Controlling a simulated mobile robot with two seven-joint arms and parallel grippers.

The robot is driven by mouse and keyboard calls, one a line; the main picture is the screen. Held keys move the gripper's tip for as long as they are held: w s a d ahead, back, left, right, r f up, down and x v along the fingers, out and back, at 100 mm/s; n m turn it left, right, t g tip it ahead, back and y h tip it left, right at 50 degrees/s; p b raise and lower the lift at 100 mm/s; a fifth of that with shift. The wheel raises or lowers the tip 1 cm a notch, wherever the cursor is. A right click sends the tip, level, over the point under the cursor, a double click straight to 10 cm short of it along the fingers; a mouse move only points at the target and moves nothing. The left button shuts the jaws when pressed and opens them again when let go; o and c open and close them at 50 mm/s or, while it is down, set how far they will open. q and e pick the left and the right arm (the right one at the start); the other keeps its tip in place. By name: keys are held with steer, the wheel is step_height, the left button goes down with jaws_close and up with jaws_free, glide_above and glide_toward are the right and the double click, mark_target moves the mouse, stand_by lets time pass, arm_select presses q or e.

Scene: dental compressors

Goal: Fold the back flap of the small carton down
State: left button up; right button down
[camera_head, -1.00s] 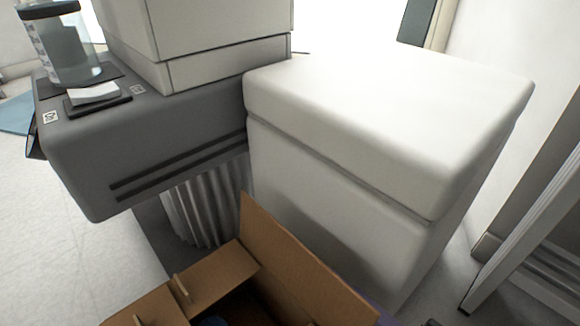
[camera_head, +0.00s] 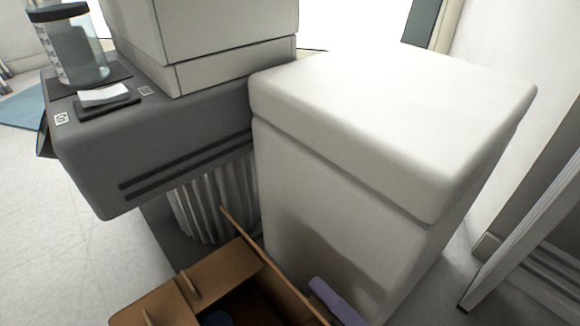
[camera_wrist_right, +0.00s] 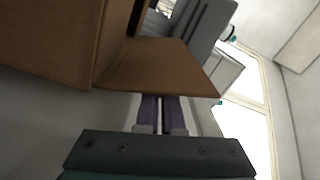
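The small brown carton (camera_head: 225,290) stands at the bottom of the head view, cut off by the frame edge, with its top open. Its back flap (camera_head: 268,258) stands up from the side nearest the white cabinet and shows almost edge-on. Part of a blue item (camera_head: 216,318) shows inside. My right gripper (camera_head: 337,299) shows as a purple finger on the cabinet side of the flap; any contact is unclear. In the right wrist view, its two purple fingers (camera_wrist_right: 161,105) are close together with nothing seen between them, near a brown flap (camera_wrist_right: 155,68). My left gripper is not in view.
A large white cabinet (camera_head: 340,190) stands close behind the carton. A grey unit (camera_head: 155,150) at the left carries a clear jar (camera_head: 78,48) and a white pad (camera_head: 103,95). Open floor (camera_head: 60,250) lies at the far left.

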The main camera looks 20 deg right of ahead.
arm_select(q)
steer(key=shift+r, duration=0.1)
arm_select(e)
steer(key=shift+s+a+n, duration=0.1)
steer(key=shift+a+n, duration=0.2)
steer(key=shift+n, duration=0.4)
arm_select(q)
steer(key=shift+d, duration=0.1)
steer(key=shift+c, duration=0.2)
